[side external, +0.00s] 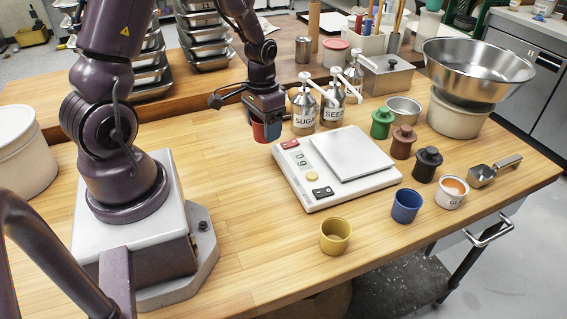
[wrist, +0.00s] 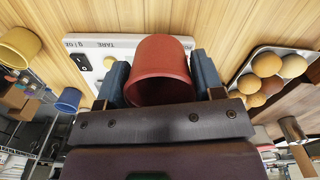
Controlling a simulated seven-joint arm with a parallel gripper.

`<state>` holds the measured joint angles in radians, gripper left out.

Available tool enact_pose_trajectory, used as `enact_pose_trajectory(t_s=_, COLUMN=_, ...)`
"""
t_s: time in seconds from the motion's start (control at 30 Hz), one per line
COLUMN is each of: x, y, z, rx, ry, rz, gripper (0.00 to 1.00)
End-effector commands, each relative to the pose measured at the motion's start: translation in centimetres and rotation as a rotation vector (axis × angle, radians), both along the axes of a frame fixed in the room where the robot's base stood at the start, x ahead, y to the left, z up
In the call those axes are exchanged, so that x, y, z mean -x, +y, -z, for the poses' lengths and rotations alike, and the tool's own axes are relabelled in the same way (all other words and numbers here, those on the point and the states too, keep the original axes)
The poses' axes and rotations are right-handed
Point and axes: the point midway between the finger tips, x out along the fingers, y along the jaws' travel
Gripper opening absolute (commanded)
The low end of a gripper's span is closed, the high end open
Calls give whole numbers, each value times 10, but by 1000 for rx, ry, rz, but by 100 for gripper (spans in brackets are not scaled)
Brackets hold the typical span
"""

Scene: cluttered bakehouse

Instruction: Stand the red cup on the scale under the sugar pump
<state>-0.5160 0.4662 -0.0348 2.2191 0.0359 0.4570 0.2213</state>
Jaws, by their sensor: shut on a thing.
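The red cup (wrist: 161,62) is held between the blue fingers of my gripper (wrist: 160,85), which is shut on it. In the side external view the cup (side external: 273,131) is partly hidden by a finger of my gripper (side external: 264,128). It looks upright, off the scale, near its back left corner. The white scale (side external: 335,190) has a bare grey weighing plate (side external: 350,152). The sugar pump (side external: 304,115) is a steel bottle with a label, standing behind the scale, just right of my gripper. The scale's front edge (wrist: 90,43) shows behind the cup in the wrist view.
A seed pump (side external: 333,107) stands right of the sugar pump. Green (side external: 382,124), brown (side external: 402,143) and dark (side external: 426,165) lidded pots line the scale's right. Yellow (side external: 335,236) and blue (side external: 406,206) cups stand in front. The table left of the scale is clear.

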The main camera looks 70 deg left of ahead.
Motion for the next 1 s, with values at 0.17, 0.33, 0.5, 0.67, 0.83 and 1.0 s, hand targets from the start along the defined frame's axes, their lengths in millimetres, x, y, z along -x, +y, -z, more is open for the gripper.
enact_pose_trajectory(t_s=0.17, x=21, y=16, z=20, rx=1, ry=2, rz=112, gripper=35)
enact_pose_trajectory(t_s=0.33, x=16, y=18, z=25, rx=0, ry=0, rz=214, gripper=35)
enact_pose_trajectory(t_s=0.5, x=16, y=17, z=52, rx=3, ry=3, rz=235, gripper=35)
enact_pose_trajectory(t_s=0.67, x=15, y=18, z=68, rx=2, ry=2, rz=234, gripper=35)
enact_pose_trajectory(t_s=0.83, x=16, y=17, z=91, rx=3, ry=3, rz=233, gripper=35)
enact_pose_trajectory(t_s=1.0, x=15, y=18, z=102, rx=0, ry=0, rz=232, gripper=35)
